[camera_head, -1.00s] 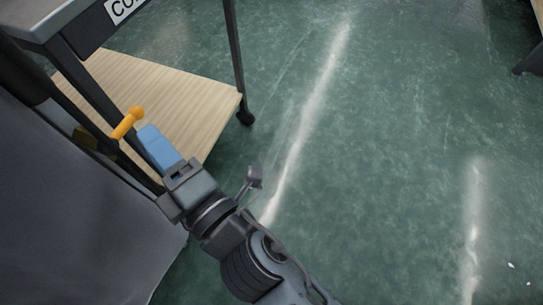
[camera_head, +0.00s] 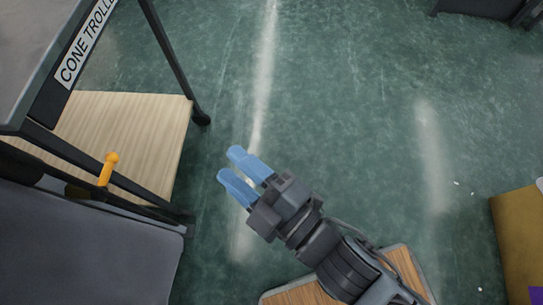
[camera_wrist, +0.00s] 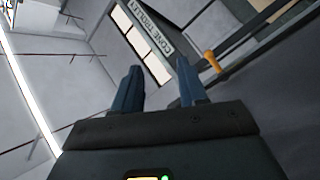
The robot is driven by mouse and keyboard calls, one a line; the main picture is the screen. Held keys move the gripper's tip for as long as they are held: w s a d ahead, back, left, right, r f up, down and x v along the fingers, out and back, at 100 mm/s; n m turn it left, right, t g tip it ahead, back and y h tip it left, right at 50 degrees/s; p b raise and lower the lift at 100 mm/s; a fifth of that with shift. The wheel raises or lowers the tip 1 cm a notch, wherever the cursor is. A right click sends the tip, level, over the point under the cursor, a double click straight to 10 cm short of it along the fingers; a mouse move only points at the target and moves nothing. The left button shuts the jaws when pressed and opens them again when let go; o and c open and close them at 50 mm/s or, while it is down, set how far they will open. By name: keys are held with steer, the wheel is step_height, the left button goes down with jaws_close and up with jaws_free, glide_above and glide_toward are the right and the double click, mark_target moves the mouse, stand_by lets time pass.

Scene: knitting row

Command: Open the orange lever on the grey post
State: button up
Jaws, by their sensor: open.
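The orange lever (camera_head: 108,169) stands up at a slant from a dark mount beside the cone trolley, at the left of the head view. The wrist view shows it small at the upper right (camera_wrist: 211,61). The grey post is hard to tell apart from the dark bars around the lever. My gripper (camera_head: 236,165) is open and empty, with two blue fingers, over the floor to the right of the lever and apart from it. In the wrist view its fingers (camera_wrist: 158,88) are spread with nothing between them, and the lever is right of both.
The cone trolley (camera_head: 142,112) has a wooden lower shelf and dark frame legs. A grey panel (camera_head: 80,245) fills the lower left, below the lever. A mustard-coloured box (camera_head: 520,240) stands at the right edge. The green floor (camera_head: 340,90) in the middle is clear.

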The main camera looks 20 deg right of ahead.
steer(key=d+r+m, duration=0.1)
steer(key=s+d+p, duration=0.1)
steer(key=d, duration=0.1)
steer(key=s+d+r+m+h+p, duration=0.1)
steer(key=shift+s+d+r+m, duration=0.2)
steer(key=shift+d+r+m, duration=0.1)
steer(key=shift+c, duration=0.4)
